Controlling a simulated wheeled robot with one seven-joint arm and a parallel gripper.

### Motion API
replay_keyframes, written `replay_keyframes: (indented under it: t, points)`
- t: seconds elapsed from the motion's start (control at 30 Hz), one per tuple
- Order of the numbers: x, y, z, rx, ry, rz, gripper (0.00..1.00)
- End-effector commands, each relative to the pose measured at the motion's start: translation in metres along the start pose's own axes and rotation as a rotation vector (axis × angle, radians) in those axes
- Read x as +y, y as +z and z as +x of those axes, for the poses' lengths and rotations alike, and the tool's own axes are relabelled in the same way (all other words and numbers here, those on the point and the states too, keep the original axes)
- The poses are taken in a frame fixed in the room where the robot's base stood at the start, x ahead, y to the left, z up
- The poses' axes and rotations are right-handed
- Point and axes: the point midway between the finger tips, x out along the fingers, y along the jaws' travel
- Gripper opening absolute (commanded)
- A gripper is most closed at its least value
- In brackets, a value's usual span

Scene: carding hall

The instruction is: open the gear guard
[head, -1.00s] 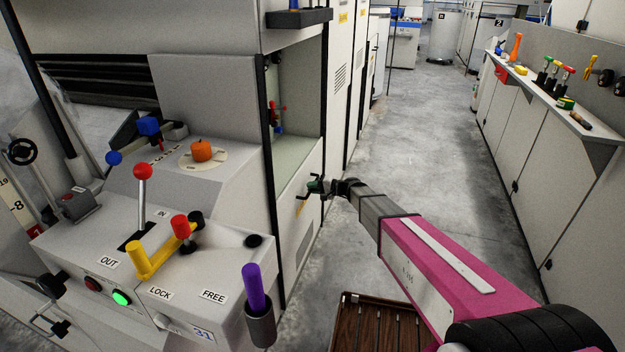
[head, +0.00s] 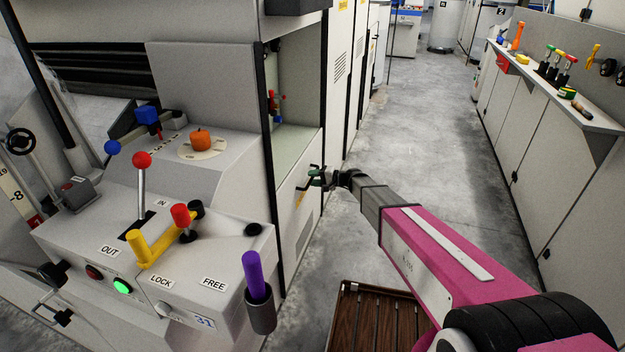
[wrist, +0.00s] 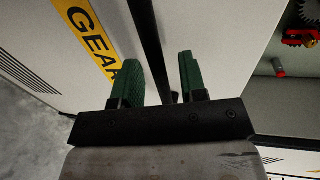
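The gear guard is a pale panel (head: 292,222) low on the machine, right of the control console in the head view. My gripper (head: 313,180) is close in front of the panel's upper part. In the wrist view its two green fingers (wrist: 157,80) stand apart, with a dark bar (wrist: 152,45) passing behind and between them. I cannot tell whether this bar is a handle or an edge strip, or whether the fingers touch it. No held thing shows.
An open recess with red gears (wrist: 302,38) lies right of the panel in the wrist view. The console (head: 205,285) with a purple-handled tool (head: 254,275) stands left of my arm.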

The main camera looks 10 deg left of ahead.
Motion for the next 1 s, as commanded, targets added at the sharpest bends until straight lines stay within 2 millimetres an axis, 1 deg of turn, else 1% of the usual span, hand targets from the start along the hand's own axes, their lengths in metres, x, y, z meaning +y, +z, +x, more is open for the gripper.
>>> replay_keyframes:
  t: [0.3,0.5,0.7,1.0]
  points:
    - [0.0,0.001,-0.058,0.002,0.001,0.0,0.39]
    - [0.0,0.001,-0.088,0.001,0.0,0.0,0.39]
    - [0.0,0.001,-0.1,0.0,0.001,-0.001,0.39]
    - [0.0,0.0,-0.1,0.0,0.001,0.0,0.39]
